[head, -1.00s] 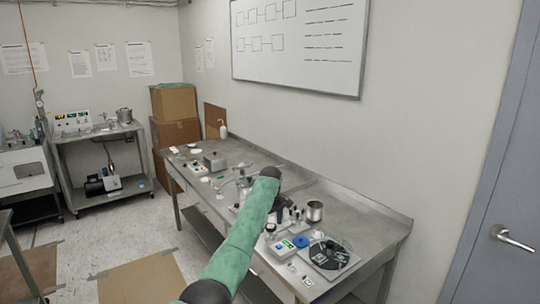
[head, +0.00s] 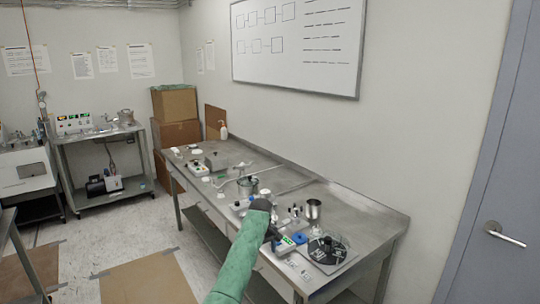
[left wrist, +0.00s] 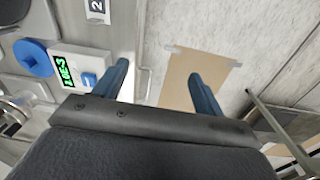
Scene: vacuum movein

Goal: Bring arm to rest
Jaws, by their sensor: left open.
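My left arm, in a green sleeve, reaches over the near part of the steel workbench (head: 375,222). My left gripper (head: 275,236) is a small dark shape past the sleeve's end, partly hidden by the arm. In the left wrist view the left gripper (left wrist: 161,84) has its two blue fingers wide apart with nothing between them. A white gauge box with a green display (left wrist: 72,74) lies left of the fingers; it also shows in the head view (head: 284,246). My right gripper is in neither view.
A blue round part (left wrist: 33,57) lies beside the gauge box. Brown floor sheets (head: 150,280) lie left of the bench. A grey door (head: 495,180) is at right.

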